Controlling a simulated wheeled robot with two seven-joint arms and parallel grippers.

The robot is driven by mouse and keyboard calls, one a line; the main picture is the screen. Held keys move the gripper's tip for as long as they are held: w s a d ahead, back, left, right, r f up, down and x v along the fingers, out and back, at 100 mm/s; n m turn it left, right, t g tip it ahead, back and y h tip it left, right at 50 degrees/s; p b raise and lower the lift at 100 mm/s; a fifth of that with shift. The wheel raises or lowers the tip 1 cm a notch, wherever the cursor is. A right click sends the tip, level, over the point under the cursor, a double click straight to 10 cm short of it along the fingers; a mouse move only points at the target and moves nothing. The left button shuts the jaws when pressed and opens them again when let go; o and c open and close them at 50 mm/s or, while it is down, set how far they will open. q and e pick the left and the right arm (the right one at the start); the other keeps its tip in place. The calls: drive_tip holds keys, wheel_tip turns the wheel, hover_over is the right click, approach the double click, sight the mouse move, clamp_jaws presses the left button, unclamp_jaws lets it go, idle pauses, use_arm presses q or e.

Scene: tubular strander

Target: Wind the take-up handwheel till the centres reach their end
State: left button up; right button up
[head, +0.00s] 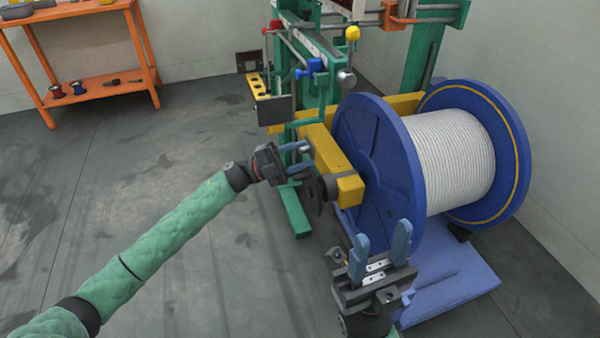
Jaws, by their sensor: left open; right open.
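The take-up handwheel (313,194) looks like a dark round wheel at the near end of the yellow beam (326,152), left of the reel. The big blue reel (372,165) wound with white cable (449,155) stands on the right. The centres that hold it are hidden. My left gripper (303,158) is open, its fingers pointing right beside the yellow beam, just above and left of the handwheel. I cannot tell whether it touches anything. My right gripper (380,245) is open and empty, fingers up, in front of the reel's near flange and below the handwheel.
The green machine frame (299,208) stands behind, with a yellow-knobbed lever (352,34) and a yellow button panel (256,88). A blue base plate (455,285) lies under the reel. An orange shelf (103,84) stands at the back left. The floor at left is clear.

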sight(300, 177)
use_arm(q)
drive_tip(key=w+a+f+n+t+y, duration=0.1)
drive_tip(key=w+a+f+n, duration=0.1)
drive_tip(key=f, duration=0.4)
drive_tip(key=w+a+f+n+t+y, duration=0.1)
drive_tip(key=w+a+f+y, duration=0.1)
drive_tip(key=w+f, duration=0.2)
drive_tip(key=w+a+f+n+t+y, duration=0.1)
drive_tip(key=w+a+f+n+t, duration=0.1)
drive_tip(key=f, duration=0.6)
drive_tip(key=shift+w+a+f+n+y, duration=0.3)
drive_tip(key=shift+w+a+y, duration=0.1)
drive_tip(key=shift+w+a, duration=0.2)
drive_tip(key=shift+w+f+n+t, duration=0.3)
drive_tip(key=shift+f+n+t, duration=0.1)
drive_tip(key=shift+n, duration=0.4)
drive_tip(key=shift+b+x, duration=0.5)
drive_tip(key=shift+x, duration=3.4)
clamp_jaws()
